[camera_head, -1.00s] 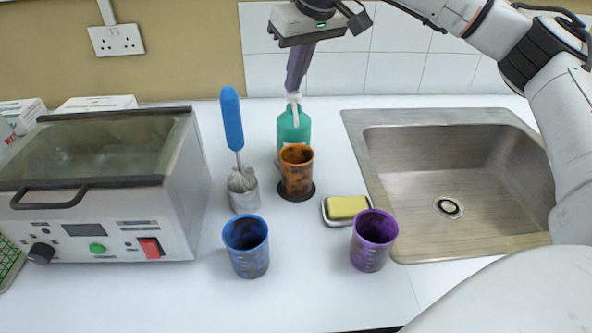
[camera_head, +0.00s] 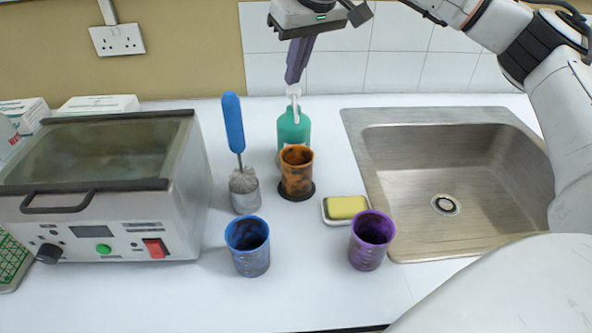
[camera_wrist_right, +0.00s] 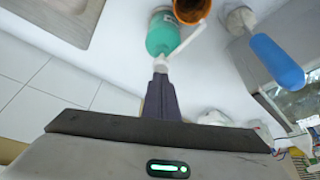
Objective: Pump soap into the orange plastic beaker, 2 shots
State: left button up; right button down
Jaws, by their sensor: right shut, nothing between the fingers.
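The orange plastic beaker (camera_head: 297,175), with dark stains, stands upright on a dark round base in front of the soap bottle. The soap bottle (camera_head: 293,127) is green with a white pump head (camera_head: 294,92). My right gripper (camera_head: 292,80) is shut and empty, pointing down just above the pump head. In the right wrist view its fingertips (camera_wrist_right: 160,76) are close to the white pump (camera_wrist_right: 172,58), whose spout points toward the orange beaker (camera_wrist_right: 192,10); I cannot tell whether they touch. The beaker lies partly outside that view. My left gripper is not in view.
A brush with a blue handle (camera_head: 233,122) stands in a metal cup left of the beaker. A blue cup (camera_head: 248,246), a purple cup (camera_head: 371,240) and a yellow sponge (camera_head: 347,207) are in front. The sink (camera_head: 450,170) is right, a grey machine (camera_head: 100,225) left.

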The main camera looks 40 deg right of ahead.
jog(key=shift+s+f+b, duration=0.1)
jog(key=shift+f+b, duration=0.5)
jog(key=shift+f, duration=0.6)
jog(key=shift+r+p, duration=1.1)
jog(key=shift+r, duration=0.15)
